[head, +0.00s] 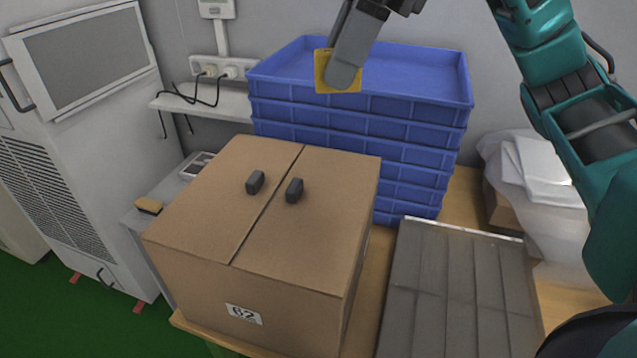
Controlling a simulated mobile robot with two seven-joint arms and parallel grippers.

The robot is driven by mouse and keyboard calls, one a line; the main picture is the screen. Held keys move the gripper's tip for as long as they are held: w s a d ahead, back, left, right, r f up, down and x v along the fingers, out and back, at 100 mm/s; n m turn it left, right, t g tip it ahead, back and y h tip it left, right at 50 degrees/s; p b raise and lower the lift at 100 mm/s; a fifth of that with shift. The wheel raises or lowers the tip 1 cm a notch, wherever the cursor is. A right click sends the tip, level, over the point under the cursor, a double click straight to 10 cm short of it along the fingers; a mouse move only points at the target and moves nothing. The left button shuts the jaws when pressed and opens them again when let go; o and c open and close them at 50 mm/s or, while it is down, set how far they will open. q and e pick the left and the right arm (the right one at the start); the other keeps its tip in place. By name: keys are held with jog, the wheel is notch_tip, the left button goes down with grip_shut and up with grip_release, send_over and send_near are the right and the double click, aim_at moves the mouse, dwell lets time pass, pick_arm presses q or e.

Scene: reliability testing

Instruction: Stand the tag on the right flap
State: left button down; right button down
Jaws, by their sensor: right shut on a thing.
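A cardboard box (203,265) stands on the table with its two top flaps closed and a "62" label on its front. The left flap (215,200) and the right flap (310,240) each carry a small dark handle near the middle seam. The yellow square tag (320,72) is held upright in the air by my right gripper (341,75), above and behind the box, in front of the blue crates. The fingers are shut on the tag and hide part of it. My left gripper is not in view.
Stacked blue crates (410,105) stand behind the box. A grey slatted panel (455,290) lies to its right. White bags (535,165) sit at the far right. A white cabinet (95,150) and a small brown-yellow block (149,206) are at the left.

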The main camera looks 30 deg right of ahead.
jog(key=shift+w+f, duration=0.15)
jog(key=shift+f, duration=0.15)
jog(key=f+b, duration=0.1)
jog(key=f, duration=0.6)
jog(key=f+b, duration=0.1)
jog(key=f, duration=0.6)
jog(key=shift+s+f, duration=0.2)
jog(key=shift+f, duration=0.2)
notch_tip(320, 180, down, 4)
jog(key=shift+r, duration=0.2)
jog(key=shift+f, duration=0.45)
jog(key=shift+f+b, duration=0.1)
jog(key=shift+b, duration=0.2)
